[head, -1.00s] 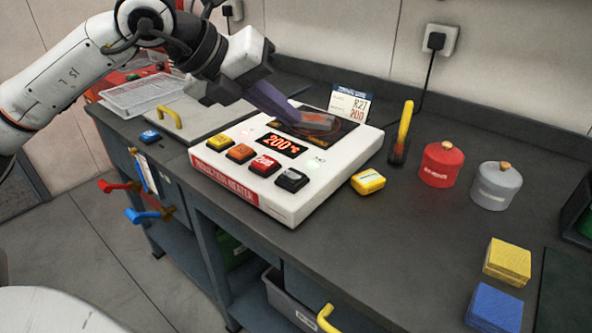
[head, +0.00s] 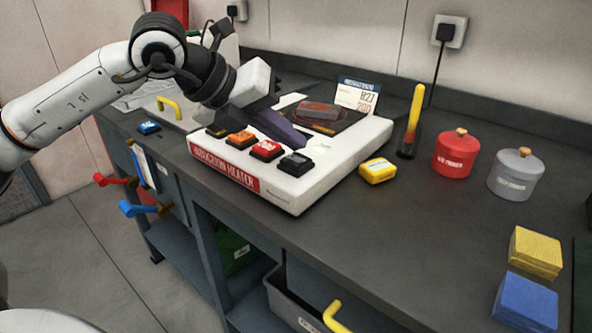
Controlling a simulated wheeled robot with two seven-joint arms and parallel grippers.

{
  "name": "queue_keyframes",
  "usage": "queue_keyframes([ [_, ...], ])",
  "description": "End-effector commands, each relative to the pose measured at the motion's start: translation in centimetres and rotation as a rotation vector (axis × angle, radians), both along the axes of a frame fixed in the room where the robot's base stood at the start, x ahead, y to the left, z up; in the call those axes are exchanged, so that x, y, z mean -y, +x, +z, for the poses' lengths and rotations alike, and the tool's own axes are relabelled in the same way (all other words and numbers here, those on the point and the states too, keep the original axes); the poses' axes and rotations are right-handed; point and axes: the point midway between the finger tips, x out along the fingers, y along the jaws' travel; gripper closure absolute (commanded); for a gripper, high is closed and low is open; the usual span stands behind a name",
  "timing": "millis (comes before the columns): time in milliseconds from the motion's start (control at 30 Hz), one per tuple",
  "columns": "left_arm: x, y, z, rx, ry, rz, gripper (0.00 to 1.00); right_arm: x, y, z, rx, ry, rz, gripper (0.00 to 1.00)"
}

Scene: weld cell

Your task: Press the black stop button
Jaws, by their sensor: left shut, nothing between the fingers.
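The black button (head: 296,164) is the rightmost in the row on the front of the white induction heater (head: 316,185). Left of it are a red button (head: 267,150), an orange button (head: 241,139) and a yellow button (head: 217,131) partly behind my gripper. My left gripper (head: 299,141) is shut and empty. Its purple fingers point down to the right over the heater's panel, with the tips just behind the black button in the picture. I see a small gap to the button but cannot tell the height. My right gripper is not in view.
A dark reddish block (head: 319,110) lies on the heater's black plate, with a card (head: 357,96) behind. To the right are a yellow box (head: 378,170), a yellow-handled tool (head: 412,120), a red canister (head: 457,153) and a grey canister (head: 515,174).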

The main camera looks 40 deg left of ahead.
Motion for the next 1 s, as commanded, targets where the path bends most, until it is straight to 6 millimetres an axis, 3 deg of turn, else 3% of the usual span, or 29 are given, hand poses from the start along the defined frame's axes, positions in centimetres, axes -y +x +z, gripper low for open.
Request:
queue_keyframes([
  [233,0.01,0.00,-0.04,0.000,0.000,0.000,1.00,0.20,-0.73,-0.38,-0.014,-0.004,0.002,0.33],
  [1000,0.01,0.00,-0.04,0.000,0.000,0.000,1.00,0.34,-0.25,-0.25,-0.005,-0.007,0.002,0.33],
])
